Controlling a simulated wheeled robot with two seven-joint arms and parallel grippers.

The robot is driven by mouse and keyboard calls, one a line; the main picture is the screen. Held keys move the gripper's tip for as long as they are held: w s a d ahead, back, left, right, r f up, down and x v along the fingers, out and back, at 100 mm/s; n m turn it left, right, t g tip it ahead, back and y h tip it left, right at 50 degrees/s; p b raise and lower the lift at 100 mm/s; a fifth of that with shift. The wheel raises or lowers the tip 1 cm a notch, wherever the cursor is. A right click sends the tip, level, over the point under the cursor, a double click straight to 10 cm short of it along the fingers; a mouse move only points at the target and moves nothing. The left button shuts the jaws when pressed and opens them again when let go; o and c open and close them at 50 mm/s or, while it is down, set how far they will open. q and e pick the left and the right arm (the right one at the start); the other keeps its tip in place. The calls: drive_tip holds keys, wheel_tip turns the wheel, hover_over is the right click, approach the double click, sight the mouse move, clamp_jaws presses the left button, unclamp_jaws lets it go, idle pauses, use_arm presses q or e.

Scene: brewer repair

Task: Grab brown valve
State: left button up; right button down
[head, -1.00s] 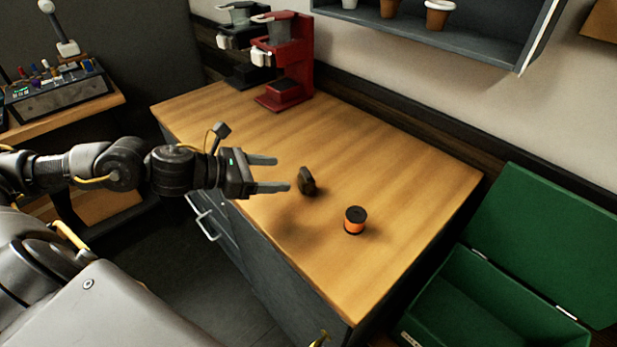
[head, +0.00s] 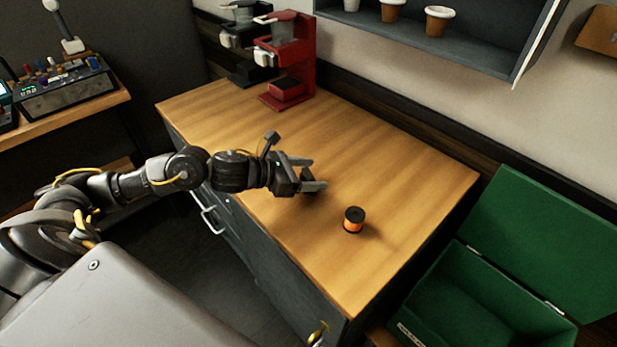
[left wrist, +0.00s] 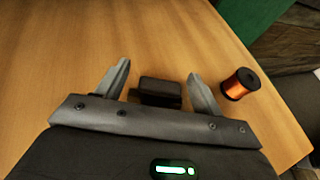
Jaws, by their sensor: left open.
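The brown valve (left wrist: 160,92) is a small dark brown, blocky piece on the wooden worktop. In the left wrist view it lies between the two fingers of my left gripper (left wrist: 158,82), with gaps showing on both sides. In the head view my left gripper (head: 317,173) is low over the worktop, and its fingers and body mostly hide the valve. The gripper is open, with its fingers on either side of the valve. My right gripper is not in view.
A black-ended orange spool (head: 353,220) stands on the worktop (head: 400,175), right of the gripper; it also shows in the left wrist view (left wrist: 238,84). A red brewer (head: 290,65) and a dark one stand at the back. An open green box (head: 490,290) is at right.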

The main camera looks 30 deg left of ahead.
use_arm(q)
drive_tip(key=shift+w+d+f, duration=0.3)
drive_tip(key=shift+w+d, duration=0.15)
drive_tip(key=shift+w, duration=0.05)
drive_tip(key=shift+c, duration=0.5)
drive_tip(key=c, duration=1.1)
drive_tip(key=shift+o, duration=0.2)
drive_tip(key=shift+r, duration=0.1)
